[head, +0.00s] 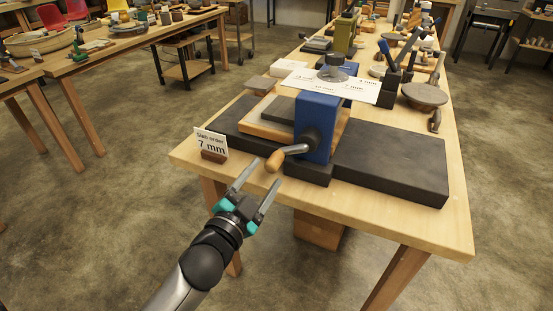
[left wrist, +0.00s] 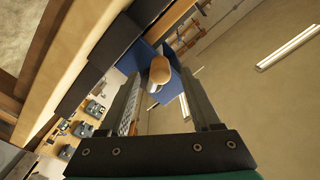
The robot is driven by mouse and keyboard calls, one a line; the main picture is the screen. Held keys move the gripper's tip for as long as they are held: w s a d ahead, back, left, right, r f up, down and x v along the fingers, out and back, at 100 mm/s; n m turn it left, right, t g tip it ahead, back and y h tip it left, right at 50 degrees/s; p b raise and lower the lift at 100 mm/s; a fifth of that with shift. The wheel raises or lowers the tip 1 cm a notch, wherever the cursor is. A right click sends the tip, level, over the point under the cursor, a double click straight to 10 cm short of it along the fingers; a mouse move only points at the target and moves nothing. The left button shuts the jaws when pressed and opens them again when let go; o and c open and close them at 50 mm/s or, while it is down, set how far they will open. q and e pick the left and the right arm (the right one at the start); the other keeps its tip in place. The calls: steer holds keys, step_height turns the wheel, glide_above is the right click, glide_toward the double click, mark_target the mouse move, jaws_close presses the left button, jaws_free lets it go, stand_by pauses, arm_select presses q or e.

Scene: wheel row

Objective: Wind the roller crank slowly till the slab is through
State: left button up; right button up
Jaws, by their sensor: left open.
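The slab roller has a blue upright housing (head: 318,127) on a dark bed (head: 390,165) on the wooden table. Its crank (head: 294,150) has a metal arm ending in a wooden handle (head: 274,162) that points toward me. A grey slab (head: 281,110) lies on a wooden board (head: 262,129) left of the housing. My left gripper (head: 252,176) is open and empty, its fingers reaching toward the crank handle. In the left wrist view the handle (left wrist: 160,70) shows between the fingers, near their tips; I cannot tell whether they touch it. My right gripper is not in view.
A card reading "Slab order 7 mm" (head: 211,143) stands at the table's left front corner. Tools and a round dark plate (head: 425,95) sit behind. The floor in front is clear.

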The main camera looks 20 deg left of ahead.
mark_target(277, 159)
arm_select(q)
steer(key=shift+w+d+b, duration=0.1)
steer(key=shift+w+b, duration=0.35)
steer(key=shift+w, duration=3.1)
jaws_close()
